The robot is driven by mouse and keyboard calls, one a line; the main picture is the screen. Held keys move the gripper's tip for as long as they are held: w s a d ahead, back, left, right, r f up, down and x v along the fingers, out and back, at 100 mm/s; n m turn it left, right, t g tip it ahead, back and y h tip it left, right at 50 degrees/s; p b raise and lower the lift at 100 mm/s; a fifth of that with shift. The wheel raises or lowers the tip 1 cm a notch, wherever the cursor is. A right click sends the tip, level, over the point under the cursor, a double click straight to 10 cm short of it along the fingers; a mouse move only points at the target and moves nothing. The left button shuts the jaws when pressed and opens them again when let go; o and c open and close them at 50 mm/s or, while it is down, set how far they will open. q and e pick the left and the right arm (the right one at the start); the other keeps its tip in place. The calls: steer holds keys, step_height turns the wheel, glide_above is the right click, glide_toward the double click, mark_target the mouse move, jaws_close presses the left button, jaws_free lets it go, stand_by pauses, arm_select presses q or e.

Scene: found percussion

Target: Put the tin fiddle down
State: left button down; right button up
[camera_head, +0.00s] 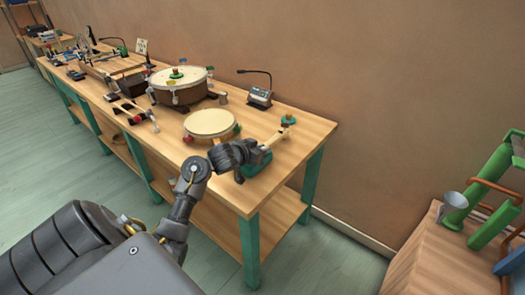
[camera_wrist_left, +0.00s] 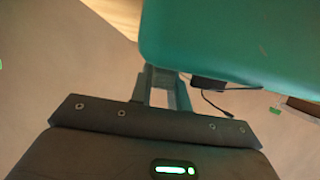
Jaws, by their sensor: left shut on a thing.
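The tin fiddle (camera_head: 257,166) has a green tin body and a pale wooden neck that points up and right, with a green piece near its top. It is at the near right end of the workbench (camera_head: 305,135). My left gripper (camera_head: 262,154) is shut on it, and the hand hides part of the body. In the left wrist view the green tin body (camera_wrist_left: 235,45) fills the upper right, right in front of the fingers (camera_wrist_left: 162,82). I cannot tell whether the fiddle touches the bench top. My right gripper is not in view.
A small round drum (camera_head: 210,124) lies just left of the fiddle, and a larger drum (camera_head: 180,86) stands farther back. A device with a bent lamp-like stalk (camera_head: 259,98) is near the wall. Bare wood shows around the bench's right corner. A wooden crate-like stand (camera_head: 445,255) is at right.

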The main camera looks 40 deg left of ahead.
arm_select(q)
steer(key=shift+f, duration=0.1)
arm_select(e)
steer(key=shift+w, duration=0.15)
arm_select(q)
steer(key=c, duration=1.3)
jaws_free()
steer(key=shift+c, duration=0.2)
